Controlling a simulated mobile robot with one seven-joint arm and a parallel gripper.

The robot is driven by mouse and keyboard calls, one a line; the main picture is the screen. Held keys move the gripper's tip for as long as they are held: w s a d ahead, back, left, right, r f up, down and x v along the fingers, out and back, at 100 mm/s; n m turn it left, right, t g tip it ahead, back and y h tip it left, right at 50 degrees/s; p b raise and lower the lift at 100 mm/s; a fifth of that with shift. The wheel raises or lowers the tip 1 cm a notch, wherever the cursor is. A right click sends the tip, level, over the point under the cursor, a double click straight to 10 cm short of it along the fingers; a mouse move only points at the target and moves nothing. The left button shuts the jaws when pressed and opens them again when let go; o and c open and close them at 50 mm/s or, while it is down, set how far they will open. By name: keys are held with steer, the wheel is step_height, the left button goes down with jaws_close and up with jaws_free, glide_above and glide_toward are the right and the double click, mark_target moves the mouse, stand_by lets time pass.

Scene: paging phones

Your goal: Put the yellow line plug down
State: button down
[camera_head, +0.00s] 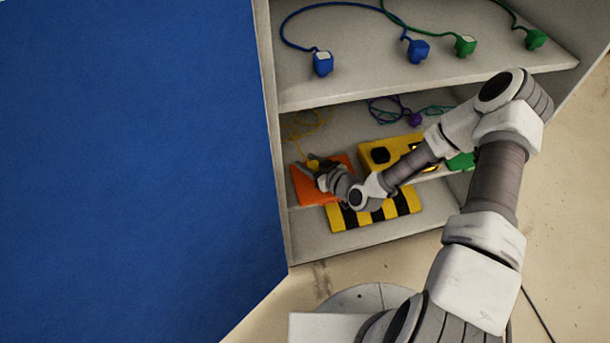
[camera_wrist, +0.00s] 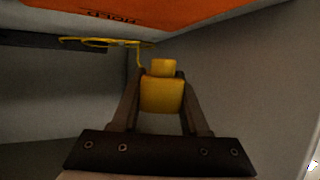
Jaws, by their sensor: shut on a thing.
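The yellow line plug (camera_wrist: 162,94) is between my gripper's two fingers (camera_wrist: 162,90) in the wrist view, and the fingers are shut on it. Its yellow cord (camera_wrist: 100,42) runs off to the left there. In the head view my gripper (camera_head: 318,168) is on the lower shelf level, over the orange panel (camera_head: 305,192). The yellow plug (camera_head: 314,163) shows only as a small patch there. The orange panel (camera_wrist: 210,15) crosses the top of the wrist view with dark lettering. I cannot tell whether the plug touches anything below it.
A yellow box (camera_head: 375,155) stands right of my gripper, with a green thing (camera_head: 461,162) farther right. A yellow-black striped block (camera_head: 345,218) is below. Blue plugs (camera_head: 322,63) and green plugs (camera_head: 465,45) lie on the upper shelf (camera_head: 350,85). A blue panel (camera_head: 130,150) fills the left.

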mark_target(304, 179)
steer(key=shift+a+f, duration=0.4)
steer(key=shift+a, duration=0.2)
steer(key=shift+f+b, duration=0.85)
steer(key=shift+f, duration=1.05)
steer(key=shift+f, duration=0.2)
steer(key=shift+c, duration=2.1)
jaws_free()
steer(key=shift+r, duration=0.1)
